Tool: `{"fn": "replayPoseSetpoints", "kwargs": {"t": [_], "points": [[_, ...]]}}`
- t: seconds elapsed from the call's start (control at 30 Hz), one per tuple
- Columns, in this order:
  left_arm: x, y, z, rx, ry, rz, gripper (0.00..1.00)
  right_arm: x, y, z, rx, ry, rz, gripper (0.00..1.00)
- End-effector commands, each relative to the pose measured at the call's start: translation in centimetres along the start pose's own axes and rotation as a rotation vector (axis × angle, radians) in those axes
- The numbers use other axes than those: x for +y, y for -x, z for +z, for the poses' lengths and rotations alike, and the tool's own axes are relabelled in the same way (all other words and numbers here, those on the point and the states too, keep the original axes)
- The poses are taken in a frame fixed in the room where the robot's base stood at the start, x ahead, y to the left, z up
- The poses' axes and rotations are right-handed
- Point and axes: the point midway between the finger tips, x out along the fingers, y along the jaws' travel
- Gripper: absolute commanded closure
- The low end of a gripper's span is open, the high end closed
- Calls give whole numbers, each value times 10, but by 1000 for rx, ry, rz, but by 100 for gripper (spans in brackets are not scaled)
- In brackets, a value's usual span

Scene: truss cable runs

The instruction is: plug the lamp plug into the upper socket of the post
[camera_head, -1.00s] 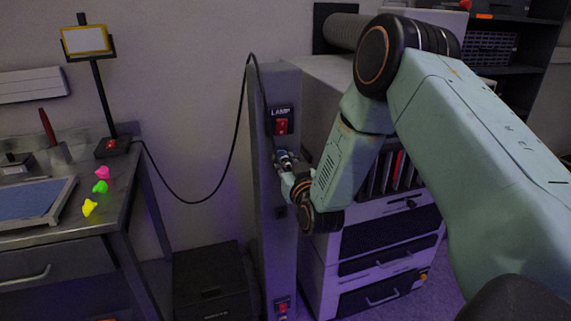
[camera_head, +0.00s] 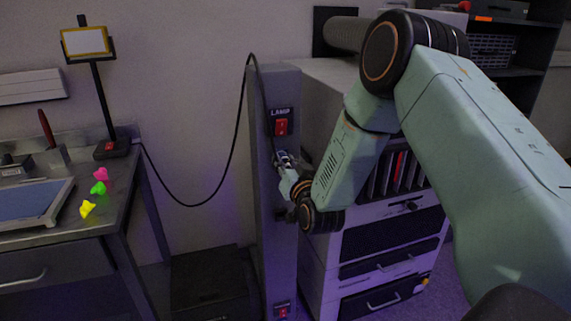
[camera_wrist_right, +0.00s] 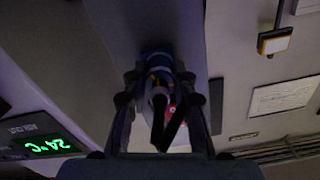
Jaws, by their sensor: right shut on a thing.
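The grey post (camera_head: 278,245) stands upright in the middle of the head view. Near its top is a red switch (camera_head: 281,127) under a LAMP label. My right gripper (camera_head: 284,158) is at the post face just below that switch, shut on the lamp plug. In the right wrist view, the plug (camera_wrist_right: 159,88) shows dark and bluish between the fingers, with the post (camera_wrist_right: 150,25) beyond it. The upper socket is hidden by the gripper, so I cannot tell whether the plug is in it. My left gripper is not in view.
A black cable (camera_head: 216,188) hangs from the post top to the lamp (camera_head: 88,42) on the metal bench (camera_head: 125,205). A dark box (camera_head: 207,285) stands left of the post. A white cabinet (camera_head: 390,245) stands close on the right. Small coloured pieces (camera_head: 98,188) lie on the bench.

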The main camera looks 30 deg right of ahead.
Motion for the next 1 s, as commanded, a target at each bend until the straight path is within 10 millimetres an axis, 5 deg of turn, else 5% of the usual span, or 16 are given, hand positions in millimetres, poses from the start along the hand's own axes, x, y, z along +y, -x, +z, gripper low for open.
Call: {"fn": "replayPoseSetpoints", "kwargs": {"t": [1.0], "points": [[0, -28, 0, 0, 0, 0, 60, -1, -6, -6, 18, -404, -8, 100]]}}
